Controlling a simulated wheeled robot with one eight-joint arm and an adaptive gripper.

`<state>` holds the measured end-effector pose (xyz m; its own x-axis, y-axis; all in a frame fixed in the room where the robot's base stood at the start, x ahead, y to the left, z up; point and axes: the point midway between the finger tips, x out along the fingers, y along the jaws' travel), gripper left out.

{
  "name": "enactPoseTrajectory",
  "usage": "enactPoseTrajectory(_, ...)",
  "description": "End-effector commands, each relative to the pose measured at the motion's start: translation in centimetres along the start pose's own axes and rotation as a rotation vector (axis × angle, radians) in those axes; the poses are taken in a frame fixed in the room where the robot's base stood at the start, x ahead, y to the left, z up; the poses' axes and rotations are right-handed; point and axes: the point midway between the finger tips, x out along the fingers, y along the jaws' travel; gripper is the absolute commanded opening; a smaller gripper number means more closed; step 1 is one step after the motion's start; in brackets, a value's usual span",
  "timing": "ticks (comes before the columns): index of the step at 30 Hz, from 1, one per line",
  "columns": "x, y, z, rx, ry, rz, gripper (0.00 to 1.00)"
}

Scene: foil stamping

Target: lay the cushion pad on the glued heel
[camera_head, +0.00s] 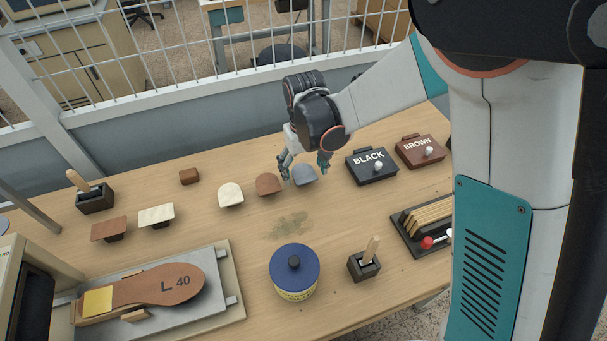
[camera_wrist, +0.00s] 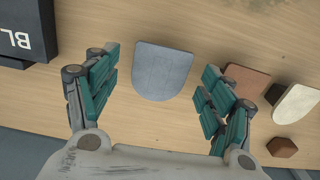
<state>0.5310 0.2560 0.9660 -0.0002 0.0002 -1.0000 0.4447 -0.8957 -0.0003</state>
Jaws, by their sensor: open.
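A blue-grey rounded pad (camera_head: 304,175) lies on the table at the right end of a row of pads. My gripper (camera_head: 305,168) hangs over it. In the wrist view my gripper (camera_wrist: 160,85) is open, with its fingers on either side of the blue-grey pad (camera_wrist: 163,70) and visible gaps to both sides. A brown pad (camera_head: 268,184) and a cream pad (camera_head: 231,195) lie to its left. A brown insole marked L 40 (camera_head: 150,287) rests on a metal plate at the front left. A yellow patch (camera_head: 97,301) covers its left end.
Black (camera_head: 371,165) and brown (camera_head: 420,151) boxes stand to the right. A blue-lidded tin (camera_head: 294,272) and a brush holder (camera_head: 364,266) stand at the front. A small brown block (camera_head: 189,176) lies at the back. A white wire fence (camera_head: 170,65) runs behind the table.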

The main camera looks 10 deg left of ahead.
Motion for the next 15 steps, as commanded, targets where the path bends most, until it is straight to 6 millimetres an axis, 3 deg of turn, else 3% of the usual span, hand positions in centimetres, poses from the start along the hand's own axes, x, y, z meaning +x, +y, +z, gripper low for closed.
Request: enactPoseTrajectory(15, 0.27, 0.0, 0.0, 0.0, 0.0, 0.0, 0.75)
